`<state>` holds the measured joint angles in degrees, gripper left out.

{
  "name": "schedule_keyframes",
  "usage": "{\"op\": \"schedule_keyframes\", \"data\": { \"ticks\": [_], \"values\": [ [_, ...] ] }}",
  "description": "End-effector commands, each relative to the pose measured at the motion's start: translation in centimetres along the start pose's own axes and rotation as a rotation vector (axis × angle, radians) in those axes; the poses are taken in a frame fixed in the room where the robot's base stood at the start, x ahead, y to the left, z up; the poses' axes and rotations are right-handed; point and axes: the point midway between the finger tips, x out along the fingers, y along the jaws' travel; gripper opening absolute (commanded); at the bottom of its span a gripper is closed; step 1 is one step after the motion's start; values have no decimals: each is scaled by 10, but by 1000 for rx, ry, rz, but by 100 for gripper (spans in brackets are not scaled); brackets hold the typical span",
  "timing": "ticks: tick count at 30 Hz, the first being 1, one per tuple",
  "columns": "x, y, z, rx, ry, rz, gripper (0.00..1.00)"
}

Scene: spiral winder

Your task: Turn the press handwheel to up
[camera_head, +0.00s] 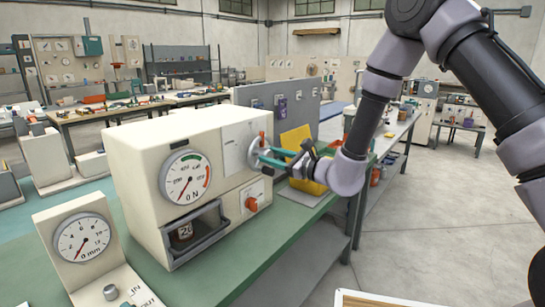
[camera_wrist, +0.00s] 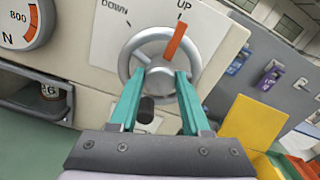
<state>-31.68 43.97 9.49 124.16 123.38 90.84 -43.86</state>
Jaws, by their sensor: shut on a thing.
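The press handwheel (camera_head: 253,154) is a silver wheel on the front of the cream press (camera_head: 160,137). In the wrist view the handwheel (camera_wrist: 150,36) carries an orange-red marker (camera_wrist: 176,41) that points up toward the UP label (camera_wrist: 184,5). The DOWN label (camera_wrist: 115,12) is to the upper left. My gripper (camera_head: 266,155) is at the wheel. In the wrist view the teal fingers of my gripper (camera_wrist: 162,76) reach over the wheel's middle and are shut on it. A black knob (camera_wrist: 146,109) shows between the fingers. The exact contact is partly hidden.
The press has a dial (camera_head: 187,178), an orange-red knob (camera_head: 252,204) and an open bay (camera_head: 196,232) below the dial. A gauge (camera_head: 82,238) stands at the front left. A yellow bin (camera_head: 308,187) stands right of the press. The floor (camera_head: 430,230) at the right is clear.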

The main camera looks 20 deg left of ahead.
Motion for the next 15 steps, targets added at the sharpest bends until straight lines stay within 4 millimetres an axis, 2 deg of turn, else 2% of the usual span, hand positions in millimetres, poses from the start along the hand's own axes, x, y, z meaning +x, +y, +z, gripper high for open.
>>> {"op": "schedule_keyframes", "data": {
  "ticks": [15],
  "values": [
    [-1,1,-2,-29,6,2,0]
  ]
}}
